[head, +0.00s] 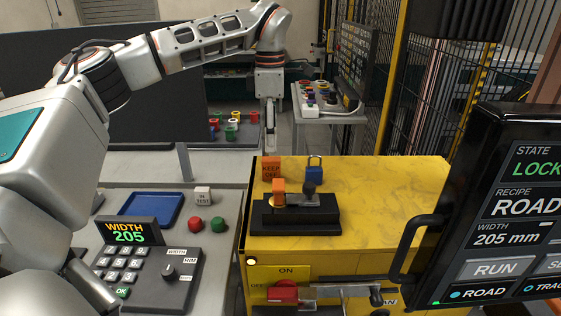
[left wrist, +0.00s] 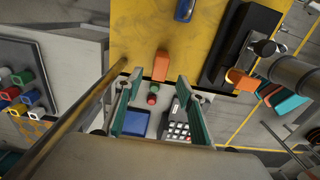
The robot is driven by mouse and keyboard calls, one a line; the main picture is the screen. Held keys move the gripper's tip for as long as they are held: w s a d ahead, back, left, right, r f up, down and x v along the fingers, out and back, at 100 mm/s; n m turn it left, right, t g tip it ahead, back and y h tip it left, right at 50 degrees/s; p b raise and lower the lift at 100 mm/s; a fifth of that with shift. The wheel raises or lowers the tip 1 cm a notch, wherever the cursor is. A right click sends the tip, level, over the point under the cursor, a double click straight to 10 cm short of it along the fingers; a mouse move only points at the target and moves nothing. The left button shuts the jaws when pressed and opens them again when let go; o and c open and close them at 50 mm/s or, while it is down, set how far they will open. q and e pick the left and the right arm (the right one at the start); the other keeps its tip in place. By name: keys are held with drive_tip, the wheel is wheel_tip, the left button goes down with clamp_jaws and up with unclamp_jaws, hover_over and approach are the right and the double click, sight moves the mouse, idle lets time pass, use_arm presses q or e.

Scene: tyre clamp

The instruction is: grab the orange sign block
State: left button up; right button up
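The orange sign block (head: 271,168), marked KEEP OFF, stands upright at the far left corner of the yellow cabinet top (head: 390,190). It also shows in the left wrist view (left wrist: 161,65), just beyond the fingertips and roughly centred between them. My left gripper (head: 270,145) points down above and behind the block in the head view. Its two teal fingers (left wrist: 160,80) are spread wide in the left wrist view, with nothing between them that I can see held. Whether the fingers reach down beside the block I cannot tell. My right gripper is in neither view.
A black clamp device (head: 295,214) with an orange handle stands close in front of the block. A blue padlock (head: 314,170) is to its right. The grey bench at left bears a keypad (head: 150,270), blue tray (head: 150,209) and white block (head: 203,196). A screen (head: 510,210) stands at right.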

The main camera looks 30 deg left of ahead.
sight(271, 158)
use_arm(q)
wheel_tip(271, 158, down, 8)
drive_tip(key=shift+s+r, duration=0.1)
drive_tip(key=shift+r, duration=0.15)
clamp_jaws()
